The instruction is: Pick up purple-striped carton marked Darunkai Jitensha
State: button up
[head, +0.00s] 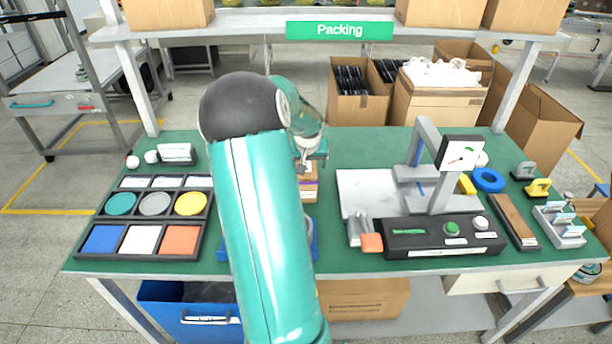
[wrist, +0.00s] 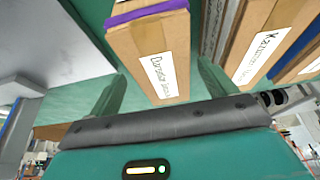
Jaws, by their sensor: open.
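The purple-striped carton (wrist: 155,55) is a tan box in the wrist view, with a purple band near its top edge and a white label, partly readable as "Darunkai". My gripper (wrist: 160,90) is open, with one finger on each side of the carton's near end; contact cannot be told. In the head view my gripper (head: 310,158) is above the green bench, its fingers small and partly hidden by the wrist.
A second carton (wrist: 250,45) with a label starting "Kazumori" stands close right in the wrist view. A scale-like stand (head: 440,180) and black button box (head: 445,238) are to the right on the bench. Black trays of coloured pieces (head: 140,242) lie left. A shelf (head: 240,24) spans the back.

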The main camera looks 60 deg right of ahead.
jog(key=x, duration=0.4)
jog(key=shift+w+f, duration=0.15)
jog(key=shift+f, duration=0.1)
jog(key=shift+f, duration=0.25)
jog(key=shift+c, duration=0.2)
jog(key=c, duration=1.3)
jog(key=shift+r, duration=0.15)
